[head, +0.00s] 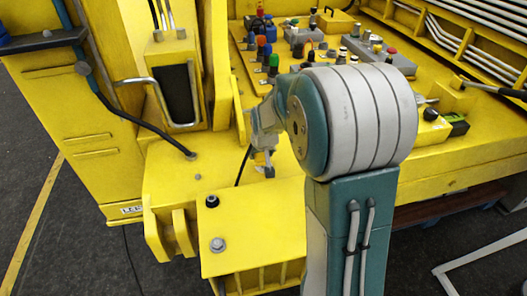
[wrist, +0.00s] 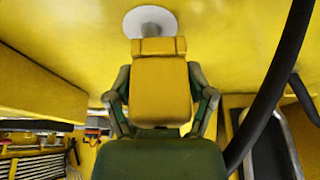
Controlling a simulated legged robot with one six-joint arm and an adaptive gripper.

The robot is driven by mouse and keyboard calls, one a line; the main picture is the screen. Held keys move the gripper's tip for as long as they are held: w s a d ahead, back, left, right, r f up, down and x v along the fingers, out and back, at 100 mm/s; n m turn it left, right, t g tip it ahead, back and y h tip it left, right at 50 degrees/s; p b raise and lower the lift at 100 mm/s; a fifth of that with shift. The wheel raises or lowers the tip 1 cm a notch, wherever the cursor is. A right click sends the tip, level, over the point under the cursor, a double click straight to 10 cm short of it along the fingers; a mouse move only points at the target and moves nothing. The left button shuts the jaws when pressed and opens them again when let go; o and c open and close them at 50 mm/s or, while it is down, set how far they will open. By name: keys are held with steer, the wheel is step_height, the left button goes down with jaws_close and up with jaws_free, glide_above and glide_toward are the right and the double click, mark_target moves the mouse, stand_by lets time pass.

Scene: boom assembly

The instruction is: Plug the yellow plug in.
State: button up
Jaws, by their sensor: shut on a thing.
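In the wrist view, my gripper (wrist: 160,105) is shut on the yellow plug (wrist: 161,88), with one finger on each side of it. The plug's narrower front end points at a round white disc (wrist: 150,20) on a yellow surface, which may be the socket. The plug covers the lower part of the disc, and I cannot tell whether they touch. In the head view, my gripper (head: 266,162) shows small beside my arm, low over the yellow machine. The plug cannot be made out there.
A thick black cable (wrist: 270,90) runs down the right of the wrist view. In the head view, a panel (head: 306,34) with several coloured connectors and knobs lies behind my arm. A metal handle (head: 160,98) and a tall yellow structure (head: 105,50) stand to the left.

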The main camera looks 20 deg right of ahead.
steer(key=shift+d+f, duration=0.1)
steer(key=shift+d, duration=0.7)
steer(key=shift+a+f, duration=0.35)
steer(key=shift+a, duration=0.25)
steer(key=shift+d, duration=0.4)
steer(key=shift+a, duration=0.1)
steer(key=shift+a+f, duration=0.15)
steer(key=shift+a, duration=0.15)
steer(key=shift+d, duration=0.25)
steer(key=shift+f, duration=0.9)
stand_by(0.3)
